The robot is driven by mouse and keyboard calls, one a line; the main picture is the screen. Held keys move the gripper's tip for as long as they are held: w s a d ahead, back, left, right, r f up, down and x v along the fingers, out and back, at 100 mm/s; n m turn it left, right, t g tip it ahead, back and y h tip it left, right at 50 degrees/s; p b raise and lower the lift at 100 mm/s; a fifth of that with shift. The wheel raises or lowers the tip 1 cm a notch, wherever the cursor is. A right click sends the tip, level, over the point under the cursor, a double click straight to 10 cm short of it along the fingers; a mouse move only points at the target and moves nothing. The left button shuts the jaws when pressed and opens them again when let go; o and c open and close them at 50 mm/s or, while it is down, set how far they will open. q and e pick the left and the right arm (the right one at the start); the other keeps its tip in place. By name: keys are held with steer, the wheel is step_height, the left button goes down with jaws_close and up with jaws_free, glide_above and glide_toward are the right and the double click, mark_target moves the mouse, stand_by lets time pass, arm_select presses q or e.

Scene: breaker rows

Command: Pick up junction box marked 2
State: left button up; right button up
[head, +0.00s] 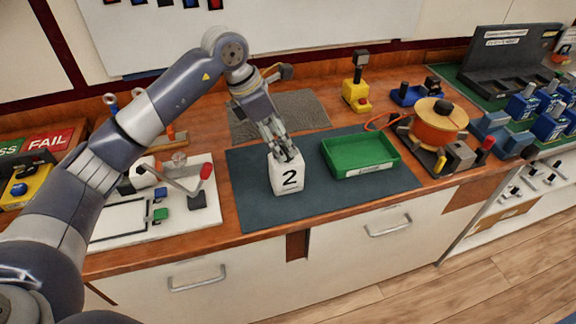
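The white junction box marked 2 (288,177) stands upright on the dark mat (255,206), its black number facing me. My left gripper (284,154) reaches down from above, with its fingers at the top of the box. The fingers overlap the box's upper edge and partly hide its top. I cannot tell whether they are closed on it. The box appears to rest on the mat. My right gripper is not in view.
An empty green tray (360,155) sits to the right of the box on the same mat. An orange round device (438,124) stands farther right, with blue boxes (551,125) beyond. A white board with parts (205,215) lies left. The mat's front strip is clear.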

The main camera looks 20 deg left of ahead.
mark_target(292, 159)
arm_select(q)
steer(key=shift+x, duration=1.15)
steer(key=shift+d+f, duration=0.2)
steer(key=shift+f, duration=0.1)
steer(key=shift+w+d+f+p, duration=0.15)
steer(key=shift+f+p, duration=0.15)
steer(key=shift+p, duration=0.2)
steer(key=p+x, duration=0.1)
steer(key=x, duration=0.2)
steer(key=shift+d+f+p, duration=0.2)
steer(key=shift+f+p, duration=0.05)
steer(key=shift+p, duration=0.1)
steer(key=shift+d+f, duration=0.1)
steer(key=shift+f, duration=0.2)
steer(key=shift+w+f, duration=0.15)
steer(key=shift+f, duration=0.05)
steer(key=c, duration=1.3)
steer(key=shift+r, duration=0.1)
steer(key=shift+c, duration=1.1)
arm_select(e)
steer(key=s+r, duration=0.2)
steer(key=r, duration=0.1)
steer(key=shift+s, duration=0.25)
arm_select(q)
steer(key=shift+r, duration=0.1)
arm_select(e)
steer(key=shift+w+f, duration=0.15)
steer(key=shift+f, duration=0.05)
